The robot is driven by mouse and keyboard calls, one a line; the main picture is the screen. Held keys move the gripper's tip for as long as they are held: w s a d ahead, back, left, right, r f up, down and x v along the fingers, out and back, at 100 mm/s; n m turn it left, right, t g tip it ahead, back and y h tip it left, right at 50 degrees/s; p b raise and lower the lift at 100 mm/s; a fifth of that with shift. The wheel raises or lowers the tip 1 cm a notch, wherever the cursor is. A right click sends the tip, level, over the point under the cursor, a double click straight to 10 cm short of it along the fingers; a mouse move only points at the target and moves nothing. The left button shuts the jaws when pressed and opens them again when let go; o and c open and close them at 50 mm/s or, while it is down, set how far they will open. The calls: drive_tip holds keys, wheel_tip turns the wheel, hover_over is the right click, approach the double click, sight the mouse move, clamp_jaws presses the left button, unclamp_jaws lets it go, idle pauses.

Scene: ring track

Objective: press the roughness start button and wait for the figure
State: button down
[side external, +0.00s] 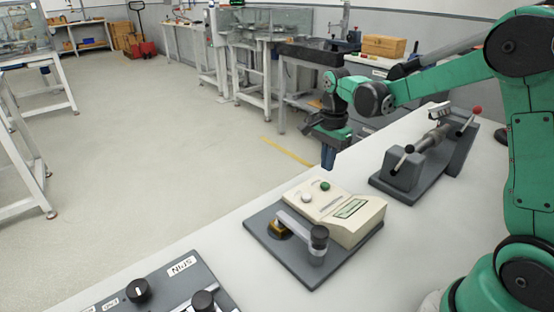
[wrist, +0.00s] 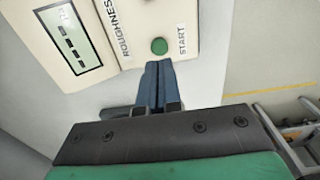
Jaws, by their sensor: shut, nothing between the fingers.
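The roughness tester is a cream box (side external: 362,222) on a dark grey base. Its green start button (wrist: 159,46) sits by the printed words ROUGHNESS and START; it also shows in the side view (side external: 325,186). The display (wrist: 70,40) shows only dashes, no figure that I can read; in the side view it is too small to read (side external: 350,208). My gripper (wrist: 159,63) is shut and empty, its dark blue fingertips just below the button in the wrist picture. In the side view my gripper (side external: 328,164) hangs above and behind the button, apart from it.
A white knob (side external: 306,197) is beside the green button. A grey arm with a black knob (side external: 319,236) stands on the tester's base. A grey fixture with red and black lever ends (side external: 425,155) stands to the right. A SPIN panel (side external: 165,285) is at front left.

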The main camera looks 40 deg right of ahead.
sight(325, 183)
drive_tip(key=shift+f, duration=1.9)
drive_tip(key=shift+f, duration=1.05)
wheel_tip(325, 183, up, 15)
drive_tip(key=shift+f, duration=0.1)
